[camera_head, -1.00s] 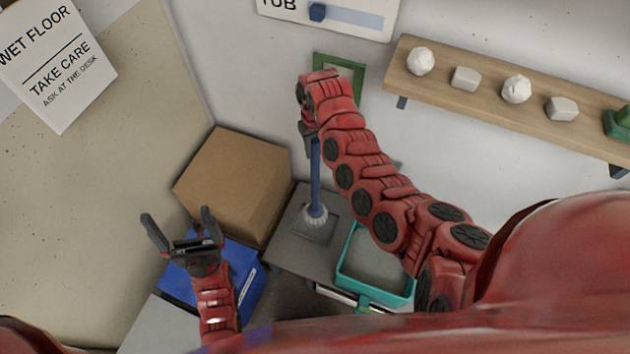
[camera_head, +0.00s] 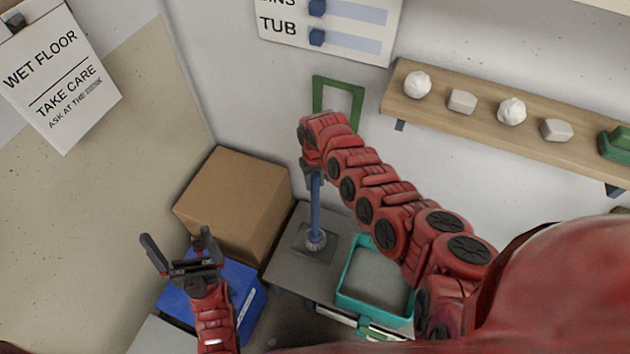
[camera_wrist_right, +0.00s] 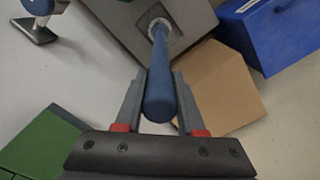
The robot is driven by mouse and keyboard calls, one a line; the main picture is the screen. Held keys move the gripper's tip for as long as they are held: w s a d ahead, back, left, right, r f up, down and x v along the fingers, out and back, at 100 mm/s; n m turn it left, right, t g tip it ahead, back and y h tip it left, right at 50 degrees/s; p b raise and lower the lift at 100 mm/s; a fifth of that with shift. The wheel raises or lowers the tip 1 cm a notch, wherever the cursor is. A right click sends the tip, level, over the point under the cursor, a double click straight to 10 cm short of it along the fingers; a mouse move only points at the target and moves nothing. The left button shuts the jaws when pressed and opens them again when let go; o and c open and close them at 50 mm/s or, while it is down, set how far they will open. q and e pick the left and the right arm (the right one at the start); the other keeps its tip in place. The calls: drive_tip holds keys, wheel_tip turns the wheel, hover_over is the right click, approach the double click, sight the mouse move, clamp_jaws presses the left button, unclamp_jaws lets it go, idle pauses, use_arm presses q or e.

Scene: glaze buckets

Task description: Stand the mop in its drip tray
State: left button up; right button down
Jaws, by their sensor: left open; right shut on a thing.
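The mop has a blue handle (camera_head: 316,205) and a pale, fringed head (camera_head: 315,241). It stands nearly upright over the dark grey square drip tray (camera_head: 322,257) on a grey surface. Whether the head rests on the tray floor is hard to tell. My right gripper (camera_head: 312,178) is shut on the upper part of the handle. In the right wrist view the blue handle (camera_wrist_right: 160,70) runs between its fingers (camera_wrist_right: 157,95) down to the pale head (camera_wrist_right: 158,26). My left gripper (camera_head: 180,248) is open and empty, above a blue box.
A cardboard box (camera_head: 235,200) stands left of the tray, with the blue box (camera_head: 240,285) in front of it. A teal tub (camera_head: 372,285) is close on the tray's right. A wooden wall shelf (camera_head: 480,105) holds several pale lumps. A green frame (camera_head: 350,90) hangs behind.

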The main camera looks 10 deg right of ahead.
drive_tip(key=c, duration=0.5)
unclamp_jaws()
drive_tip(key=shift+f, duration=0.1)
drive_tip(key=shift+r, duration=0.3)
drive_tip(key=shift+w+r, duration=0.1)
drive_tip(key=shift+r, duration=0.05)
wheel_tip(320, 180, up, 12)
drive_tip(key=shift+f+b, duration=0.25)
drive_tip(key=shift+b, duration=0.7)
drive_tip(key=shift+f, duration=0.1)
